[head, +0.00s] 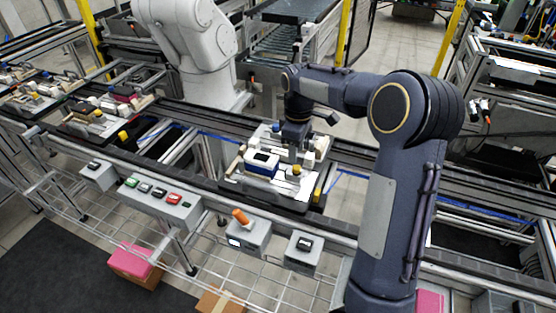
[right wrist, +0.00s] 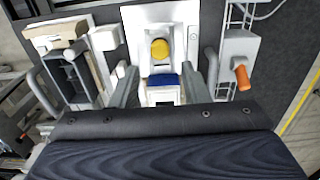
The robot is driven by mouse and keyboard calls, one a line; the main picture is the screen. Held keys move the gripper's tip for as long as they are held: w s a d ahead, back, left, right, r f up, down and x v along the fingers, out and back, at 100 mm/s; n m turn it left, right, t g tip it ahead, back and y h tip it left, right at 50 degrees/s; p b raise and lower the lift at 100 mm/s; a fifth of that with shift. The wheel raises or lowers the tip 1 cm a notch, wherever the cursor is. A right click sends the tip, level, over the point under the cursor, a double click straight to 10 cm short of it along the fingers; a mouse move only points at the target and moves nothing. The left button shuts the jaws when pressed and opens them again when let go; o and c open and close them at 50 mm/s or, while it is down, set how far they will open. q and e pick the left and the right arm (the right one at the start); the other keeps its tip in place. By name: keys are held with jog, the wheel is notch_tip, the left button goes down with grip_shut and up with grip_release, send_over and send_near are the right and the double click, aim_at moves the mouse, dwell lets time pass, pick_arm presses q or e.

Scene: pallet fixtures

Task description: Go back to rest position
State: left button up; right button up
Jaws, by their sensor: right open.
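My right arm reaches over the conveyor, and its gripper (head: 293,152) points down above a pallet fixture (head: 312,192). The fixture carries a blue-and-white box (head: 262,164) and a yellow knob (head: 297,170). In the right wrist view the two fingers of my right gripper (right wrist: 171,76) stand wide apart. The yellow knob (right wrist: 159,49) and a blue-and-white part (right wrist: 163,81) show between them. I see nothing gripped; whether the fingers touch anything is unclear. My left gripper is in neither view.
More loaded pallets (head: 95,122) stand along the conveyor at the left. A white robot arm (head: 195,45) rises behind the line. Pink-topped boxes (head: 135,262) lie below.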

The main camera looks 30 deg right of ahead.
jog(key=s+a+r+m+t+y, duration=0.1)
jog(key=s+a+r+m+t, duration=0.2)
jog(key=s, duration=0.6)
jog(key=s+a+r+m+t+y, duration=0.1)
jog(key=s+a+r+m+y, duration=0.25)
jog(key=s, duration=0.65)
jog(key=s+a+f+m+t, duration=0.1)
jog(key=s+a+f+m, duration=0.2)
jog(key=s+a, duration=0.3)
jog(key=shift+s+a+t+h, duration=0.3)
jog(key=shift+s+a+h, duration=0.1)
jog(key=shift+s, duration=0.65)
